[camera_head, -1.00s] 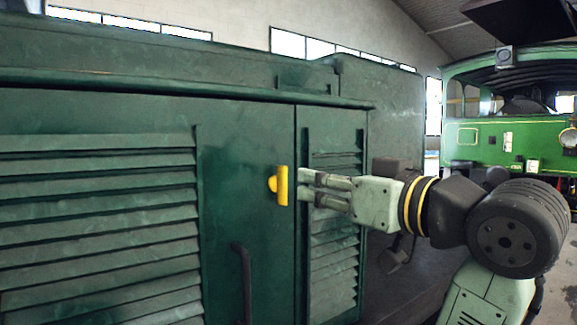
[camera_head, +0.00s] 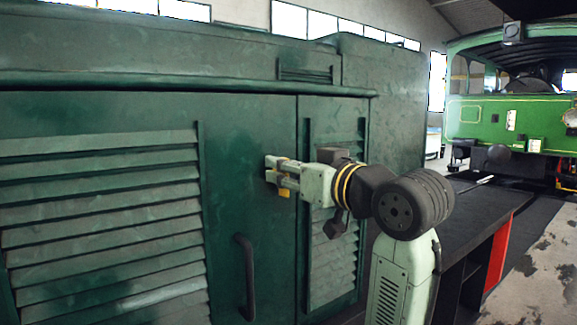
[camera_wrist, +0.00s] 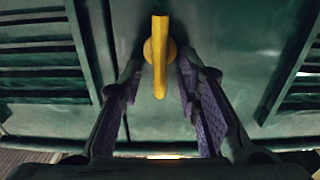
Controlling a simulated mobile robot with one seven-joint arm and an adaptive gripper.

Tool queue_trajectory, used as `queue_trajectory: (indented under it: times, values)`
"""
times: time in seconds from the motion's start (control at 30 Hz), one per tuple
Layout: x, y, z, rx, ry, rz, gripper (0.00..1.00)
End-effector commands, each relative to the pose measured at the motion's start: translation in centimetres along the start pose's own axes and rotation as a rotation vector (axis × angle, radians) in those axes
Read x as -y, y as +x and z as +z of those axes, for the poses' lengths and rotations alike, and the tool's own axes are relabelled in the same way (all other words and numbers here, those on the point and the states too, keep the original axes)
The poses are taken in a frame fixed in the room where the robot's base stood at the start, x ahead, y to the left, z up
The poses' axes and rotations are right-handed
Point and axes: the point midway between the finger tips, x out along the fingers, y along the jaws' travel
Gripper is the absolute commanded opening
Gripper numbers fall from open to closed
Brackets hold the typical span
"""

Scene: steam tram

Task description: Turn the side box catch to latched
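The side box catch is a yellow lever on a round boss, on the dark green box door. In the wrist view the catch (camera_wrist: 160,62) stands between the two open fingers of my gripper (camera_wrist: 160,100), with a gap on each side. In the head view my gripper (camera_head: 273,171) is at the door and covers most of the catch; a yellow bit of the catch (camera_head: 284,193) shows below the fingers. The lever looks upright, in line with the door seam.
A dark door handle (camera_head: 246,275) sits below and left of the catch. Louvred panels (camera_head: 100,220) flank it, with a seam to the right. A green tram (camera_head: 515,110) stands at the back right, beyond a dark bench (camera_head: 475,215).

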Motion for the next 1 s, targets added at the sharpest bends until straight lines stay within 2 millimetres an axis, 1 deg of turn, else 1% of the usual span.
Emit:
queue_trajectory:
  times: [0.13,0.6,1.0]
  values:
    - [0.00,0.00,0.03,0.000,0.000,0.000,0.31]
    - [0.00,-0.02,0.01,0.000,0.000,0.000,0.00]
    - [0.01,-0.03,0.02,0.000,-0.005,0.000,0.00]
